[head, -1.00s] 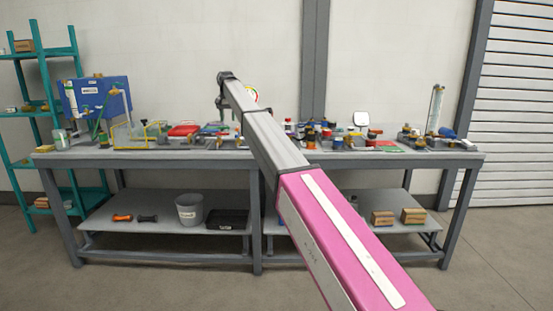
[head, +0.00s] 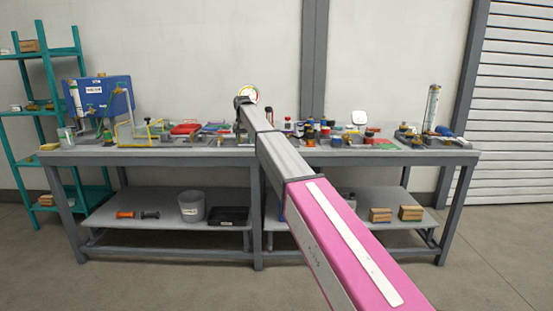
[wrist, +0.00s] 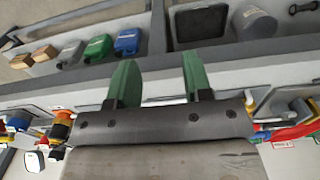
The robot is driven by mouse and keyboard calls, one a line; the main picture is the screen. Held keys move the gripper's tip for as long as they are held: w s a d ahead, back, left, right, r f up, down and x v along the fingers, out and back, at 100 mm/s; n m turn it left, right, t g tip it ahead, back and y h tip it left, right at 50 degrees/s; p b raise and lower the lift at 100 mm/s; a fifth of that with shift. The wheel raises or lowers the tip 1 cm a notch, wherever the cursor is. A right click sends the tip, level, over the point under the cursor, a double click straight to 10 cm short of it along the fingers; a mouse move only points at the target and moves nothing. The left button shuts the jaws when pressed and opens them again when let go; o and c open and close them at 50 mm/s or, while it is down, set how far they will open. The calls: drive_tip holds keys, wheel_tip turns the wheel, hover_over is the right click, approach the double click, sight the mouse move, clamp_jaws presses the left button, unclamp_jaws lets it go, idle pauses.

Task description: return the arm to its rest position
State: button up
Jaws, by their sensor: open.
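My arm (head: 283,158) reaches forward from the lower right toward the middle of the workbench, its far end bent down at the wrist. In the head view my gripper is mostly hidden behind the arm's far end. In the wrist view my gripper (wrist: 160,80) shows two green fingers standing apart with nothing held between them. Beyond the fingers are the pale bench edge and the lower shelf.
The workbench (head: 360,157) carries several fittings, a blue tank (head: 106,96) and a clear upright cylinder (head: 431,108). Its lower shelf holds a bucket (head: 191,208), a black tray (head: 228,216) and wooden blocks (head: 380,215). A teal rack (head: 52,105) stands left. Floor in front is clear.

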drive_tip(key=s+d+f, duration=0.9)
drive_tip(key=d+f, duration=0.1)
drive_tip(key=f, duration=0.2)
drive_tip(key=s+d+f, duration=1)
drive_tip(key=d+f, duration=0.1)
drive_tip(key=f, duration=0.1)
drive_tip(key=s+d+f, duration=0.4)
drive_tip(key=s, duration=0.4)
drive_tip(key=s+d+f, duration=0.5)
drive_tip(key=s, duration=0.4)
drive_tip(key=s+d+f, duration=0.4)
drive_tip(key=s, duration=0.5)
drive_tip(key=shift+d+f, duration=0.25)
drive_tip(key=shift+d, duration=0.05)
